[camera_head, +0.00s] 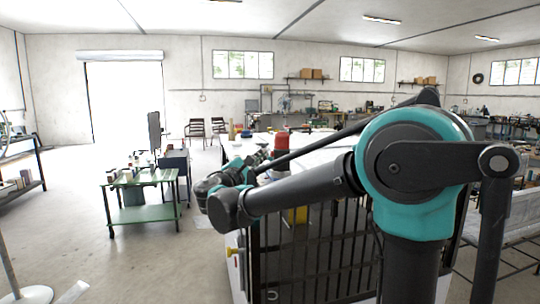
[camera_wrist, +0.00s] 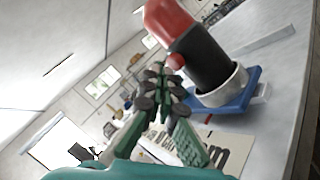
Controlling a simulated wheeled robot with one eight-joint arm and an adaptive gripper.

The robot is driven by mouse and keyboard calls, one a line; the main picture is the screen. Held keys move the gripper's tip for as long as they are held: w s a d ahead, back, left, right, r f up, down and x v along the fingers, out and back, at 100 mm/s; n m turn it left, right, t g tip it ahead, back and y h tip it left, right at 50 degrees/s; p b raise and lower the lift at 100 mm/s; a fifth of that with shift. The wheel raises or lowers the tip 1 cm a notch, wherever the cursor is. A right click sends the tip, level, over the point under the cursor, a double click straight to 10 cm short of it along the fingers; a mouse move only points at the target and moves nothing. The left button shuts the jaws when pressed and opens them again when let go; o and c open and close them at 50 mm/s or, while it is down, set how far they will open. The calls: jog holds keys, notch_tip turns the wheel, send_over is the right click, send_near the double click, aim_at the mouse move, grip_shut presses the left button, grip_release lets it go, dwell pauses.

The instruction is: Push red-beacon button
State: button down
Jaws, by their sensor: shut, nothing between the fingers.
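The red beacon (camera_wrist: 172,18) is in the wrist view at upper right, with a red top, a black body and a pale ring on a blue base (camera_wrist: 232,95). A small round red button (camera_wrist: 176,61) shows on the near side of the black body. My gripper (camera_wrist: 158,72) is shut and empty, and its tips are just left of the button; I cannot tell whether they touch. In the head view the beacon's red top (camera_head: 282,141) stands behind my arm, which hides its lower part. My gripper (camera_head: 264,155) is close to its left.
A pale work surface (camera_wrist: 265,35) lies under and beyond the beacon, with a printed sheet (camera_wrist: 222,147) on it. A black barred frame (camera_head: 310,255) stands below the surface's front. A green table (camera_head: 145,178) stands farther left, with open floor between.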

jog(key=s+a, duration=0.1)
jog(key=a, duration=0.4)
jog(key=shift+s+a, duration=0.3)
jog(key=shift+a, duration=0.1)
dwell(0.3)
